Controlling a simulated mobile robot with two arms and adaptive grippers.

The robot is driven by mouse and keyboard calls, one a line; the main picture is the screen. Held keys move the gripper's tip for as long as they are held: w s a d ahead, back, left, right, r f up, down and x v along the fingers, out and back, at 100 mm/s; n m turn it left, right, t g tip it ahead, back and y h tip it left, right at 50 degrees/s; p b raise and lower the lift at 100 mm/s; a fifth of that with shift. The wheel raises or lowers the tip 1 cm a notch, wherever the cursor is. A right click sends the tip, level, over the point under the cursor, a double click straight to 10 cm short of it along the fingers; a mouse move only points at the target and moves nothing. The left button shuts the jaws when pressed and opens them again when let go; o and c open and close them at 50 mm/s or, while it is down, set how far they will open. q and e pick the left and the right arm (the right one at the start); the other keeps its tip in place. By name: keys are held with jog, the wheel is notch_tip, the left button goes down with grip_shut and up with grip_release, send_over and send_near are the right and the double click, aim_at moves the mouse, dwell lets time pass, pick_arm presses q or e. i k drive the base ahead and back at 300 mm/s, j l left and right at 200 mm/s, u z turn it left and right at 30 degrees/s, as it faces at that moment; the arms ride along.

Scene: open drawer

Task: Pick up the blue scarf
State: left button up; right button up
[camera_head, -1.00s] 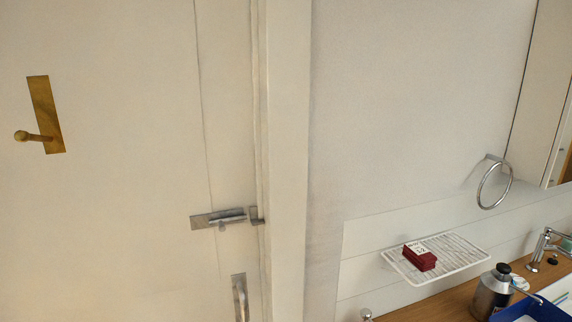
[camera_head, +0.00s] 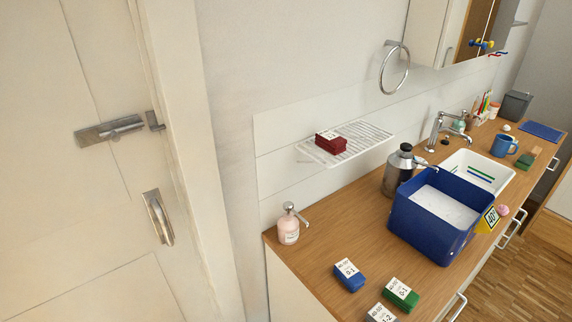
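I cannot tell for sure which thing is the blue scarf. A small blue block-like item (camera_head: 349,277) with a white label lies on the near end of the wooden counter (camera_head: 318,264). A flat blue piece (camera_head: 541,131) lies at the far end of the counter, too small to make out. Neither of my grippers is in view.
The counter carries a blue bin (camera_head: 427,238) with white contents, a metal can (camera_head: 396,172), a pink soap bottle (camera_head: 288,228), a green labelled item (camera_head: 402,294) and a blue mug (camera_head: 503,146). A wire shelf (camera_head: 370,139) holds a dark red item (camera_head: 331,140). A door (camera_head: 75,200) is at left.

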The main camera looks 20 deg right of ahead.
aim_at(348, 273)
jog(key=z, duration=1.05)
